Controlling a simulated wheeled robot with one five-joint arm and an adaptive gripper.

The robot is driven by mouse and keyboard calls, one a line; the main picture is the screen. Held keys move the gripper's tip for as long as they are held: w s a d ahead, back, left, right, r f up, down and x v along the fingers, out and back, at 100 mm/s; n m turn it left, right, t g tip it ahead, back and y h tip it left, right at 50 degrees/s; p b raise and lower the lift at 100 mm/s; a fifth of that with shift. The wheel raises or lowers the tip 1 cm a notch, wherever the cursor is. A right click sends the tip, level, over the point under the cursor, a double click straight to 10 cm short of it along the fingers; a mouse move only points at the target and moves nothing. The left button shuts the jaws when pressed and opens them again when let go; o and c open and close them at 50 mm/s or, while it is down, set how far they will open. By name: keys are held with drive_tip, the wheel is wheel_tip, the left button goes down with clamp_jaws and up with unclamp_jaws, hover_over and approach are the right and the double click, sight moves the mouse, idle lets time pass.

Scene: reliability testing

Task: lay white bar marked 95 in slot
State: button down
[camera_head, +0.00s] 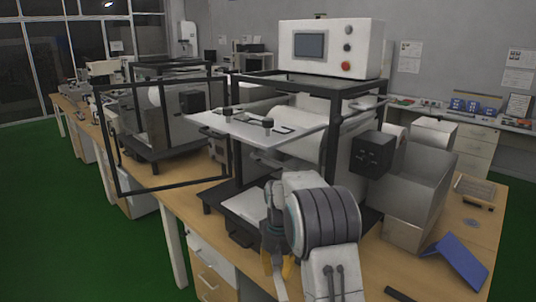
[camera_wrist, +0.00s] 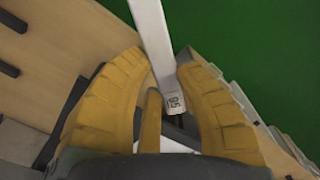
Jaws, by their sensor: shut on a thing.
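The white bar marked 95 (camera_wrist: 155,45) runs from the top of the wrist view down between my yellow fingers. Its end with the printed 95 faces the camera. My gripper (camera_wrist: 166,62) is shut on this bar, with a finger on each side of it. In the head view my gripper (camera_head: 278,266) points down at the front edge of the bench, beside the testing machine. I cannot clearly identify the slot in either view.
The testing machine (camera_head: 331,50) has a black frame and a white control box on top. Its black-framed door (camera_head: 119,185) stands open to the left. A metal box (camera_head: 413,195) and a blue folder (camera_head: 461,260) are on the wooden bench to the right. Green floor lies left.

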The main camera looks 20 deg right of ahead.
drive_tip(key=s+d+r+m+p, duration=0.3)
drive_tip(key=s+d+r+p, duration=0.2)
drive_tip(key=d+r, duration=0.5)
drive_tip(key=s+d+r+m+p, duration=0.2)
drive_tip(key=s+d+r+p, duration=0.2)
drive_tip(key=d+r, duration=0.6)
drive_tip(key=s+d+r+m+p, duration=0.2)
drive_tip(key=s+d+r+p, duration=0.1)
drive_tip(key=s+r, duration=0.4)
drive_tip(key=s+d+r+m+p, duration=0.25)
drive_tip(key=s+d+r, duration=0.2)
drive_tip(key=r, duration=0.35)
drive_tip(key=s+a+r+m+p, duration=0.2)
drive_tip(key=s+r+m+p, duration=0.25)
drive_tip(key=s+r, duration=0.55)
drive_tip(key=s+a+m, duration=0.4)
drive_tip(key=a+m, duration=0.7)
drive_tip(key=m, duration=0.4)
drive_tip(key=shift+s+r+h, duration=0.2)
drive_tip(key=shift+h, duration=0.1)
